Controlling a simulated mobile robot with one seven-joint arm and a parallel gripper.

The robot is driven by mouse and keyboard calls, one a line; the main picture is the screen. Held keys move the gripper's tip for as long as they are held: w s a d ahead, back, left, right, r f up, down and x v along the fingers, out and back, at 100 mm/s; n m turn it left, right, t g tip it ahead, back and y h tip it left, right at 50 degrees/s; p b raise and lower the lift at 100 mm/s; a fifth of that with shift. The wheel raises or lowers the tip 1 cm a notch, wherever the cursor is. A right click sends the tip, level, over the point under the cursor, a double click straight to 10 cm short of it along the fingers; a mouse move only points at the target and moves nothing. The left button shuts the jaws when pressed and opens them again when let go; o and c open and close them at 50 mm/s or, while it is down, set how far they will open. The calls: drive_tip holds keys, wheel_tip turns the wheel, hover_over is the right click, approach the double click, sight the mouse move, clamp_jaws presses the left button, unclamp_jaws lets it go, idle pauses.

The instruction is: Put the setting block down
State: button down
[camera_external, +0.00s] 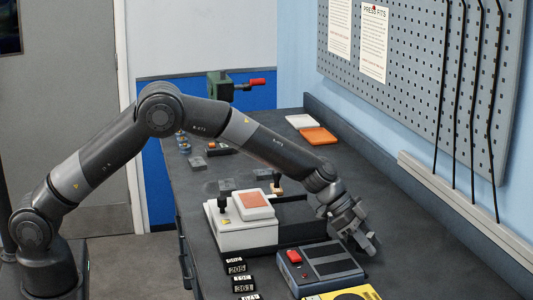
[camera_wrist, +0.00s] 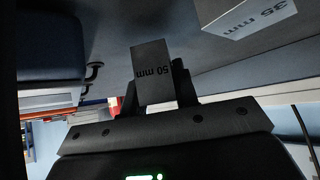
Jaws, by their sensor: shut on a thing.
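The setting block (camera_wrist: 152,72), a dark grey block marked "50 mm", sits between my gripper's fingers in the wrist view; its lettering appears upside down. My gripper (camera_external: 368,243) is shut on it. In the external view my gripper is over the right part of the bench, just right of the white box; the block cannot be clearly told from the fingers there. A second block (camera_wrist: 245,18), paler and marked "35 mm", shows at the top right of the wrist view, apart from my gripper. The gap under the held block cannot be judged.
A white box with an orange top (camera_external: 243,236) stands left of my gripper. A dark device with a red button (camera_external: 322,266) lies in front, beside a yellow item (camera_external: 345,293) and several number plates (camera_external: 240,268). A pegboard (camera_external: 430,75) hangs behind. The bench's right strip looks clear.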

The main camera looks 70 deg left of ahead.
drive_tip(key=shift+f, duration=0.5)
drive_tip(key=c, duration=1.1)
unclamp_jaws()
drive_tip(key=shift+f, duration=0.2)
